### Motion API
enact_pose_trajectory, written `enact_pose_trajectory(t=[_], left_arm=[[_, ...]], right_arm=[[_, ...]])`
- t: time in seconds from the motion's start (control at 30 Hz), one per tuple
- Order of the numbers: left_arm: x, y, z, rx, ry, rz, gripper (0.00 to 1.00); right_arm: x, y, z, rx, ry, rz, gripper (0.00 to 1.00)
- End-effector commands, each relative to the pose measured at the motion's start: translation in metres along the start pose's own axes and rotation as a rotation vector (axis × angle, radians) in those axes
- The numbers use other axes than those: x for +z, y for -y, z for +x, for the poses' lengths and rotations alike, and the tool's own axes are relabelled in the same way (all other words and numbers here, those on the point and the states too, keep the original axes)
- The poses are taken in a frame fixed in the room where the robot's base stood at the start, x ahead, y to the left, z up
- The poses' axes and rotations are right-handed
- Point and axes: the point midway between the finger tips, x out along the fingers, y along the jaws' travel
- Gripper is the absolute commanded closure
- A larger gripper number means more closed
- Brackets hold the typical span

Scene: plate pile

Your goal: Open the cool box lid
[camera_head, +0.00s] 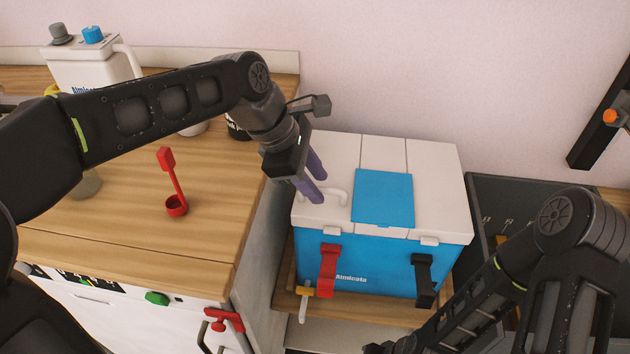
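The cool box (345,257) has a blue body and stands on a low wooden shelf against the wall. A red latch (328,270) and a black latch (423,277) are on the front.
A wooden counter (130,235) stands left of the box, with a red scoop (176,200) and a white jug (85,62) on it. A dark open bin (505,195) stands right of the box.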

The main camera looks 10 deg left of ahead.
Motion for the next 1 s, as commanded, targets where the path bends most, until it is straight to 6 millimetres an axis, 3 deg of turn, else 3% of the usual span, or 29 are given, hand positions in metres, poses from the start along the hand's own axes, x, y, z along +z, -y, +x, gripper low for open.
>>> enact_pose_trajectory(t=[0.27,0.67,1.0], left_arm=[[0.0002,-0.0001,0.001,0.0,0.0,0.001,0.66],[0.0001,-0.0001,0.0009,0.0,0.0,0.001,0.99],[0.0001,-0.0001,0.0008,0.0,0.0,0.001,1.0]], right_arm=[[0.0,0.0,0.0,0.0,0.0,0.0,0.64],[0.0,0.0,0.0,0.0,0.0,0.0,0.64],[0.0001,0.0,0.0,0.0,0.0,0.0,0.64]])
